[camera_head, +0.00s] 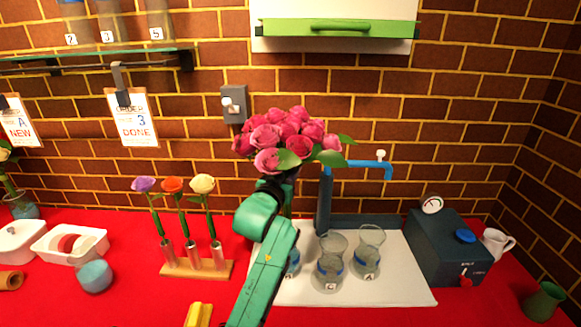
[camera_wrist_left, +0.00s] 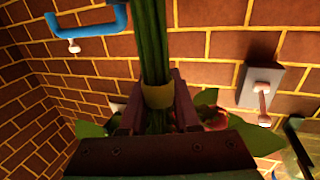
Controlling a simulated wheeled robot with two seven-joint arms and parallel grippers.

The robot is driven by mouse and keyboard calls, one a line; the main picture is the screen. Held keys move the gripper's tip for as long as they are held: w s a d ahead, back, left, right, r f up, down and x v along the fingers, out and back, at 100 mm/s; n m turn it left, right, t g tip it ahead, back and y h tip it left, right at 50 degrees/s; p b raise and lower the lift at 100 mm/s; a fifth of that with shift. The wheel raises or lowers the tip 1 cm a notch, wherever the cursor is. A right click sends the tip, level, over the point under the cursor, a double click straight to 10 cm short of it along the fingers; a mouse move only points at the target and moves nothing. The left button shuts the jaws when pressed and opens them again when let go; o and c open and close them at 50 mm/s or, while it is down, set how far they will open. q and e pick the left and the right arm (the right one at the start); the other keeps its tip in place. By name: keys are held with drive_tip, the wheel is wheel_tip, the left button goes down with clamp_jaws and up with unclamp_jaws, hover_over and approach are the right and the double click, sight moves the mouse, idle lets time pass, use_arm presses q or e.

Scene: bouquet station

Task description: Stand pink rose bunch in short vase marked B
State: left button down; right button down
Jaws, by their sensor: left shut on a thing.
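The pink rose bunch (camera_head: 285,138) is held upright above the counter, blooms up, in front of the brick wall. My left gripper (camera_head: 278,180) is shut around its green stems; the left wrist view shows the stems (camera_wrist_left: 153,45) with a yellowish band (camera_wrist_left: 159,96) between the fingers (camera_wrist_left: 160,115). Below stand glass vases on a white mat: one in front (camera_head: 330,272) with a label I cannot read surely, one to the right (camera_head: 369,252) that seems marked A, and one (camera_head: 293,265) mostly hidden behind my arm. I cannot make out a B. My right gripper is out of view.
A blue tap (camera_head: 388,168) rises behind the white mat (camera_head: 400,290). A wooden rack (camera_head: 180,270) with three single flowers stands left of my arm. A dark box (camera_head: 445,250) stands to the right. A green-fronted shelf (camera_head: 340,27) hangs above the roses.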

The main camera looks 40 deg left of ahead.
use_arm(q)
drive_tip(key=shift+f+b, duration=3.25)
drive_tip(key=shift+f, duration=2.05)
drive_tip(key=shift+f+b, duration=0.3)
drive_tip(key=shift+f, duration=0.2)
drive_tip(key=c, duration=0.6)
unclamp_jaws()
drive_tip(key=shift+o, duration=0.2)
drive_tip(key=p+v, duration=0.2)
drive_tip(key=v, duration=1.2)
drive_tip(key=shift+s+d+p, duration=0.2)
drive_tip(key=shift+s+p, duration=0.1)
drive_tip(key=shift+p, duration=0.1)
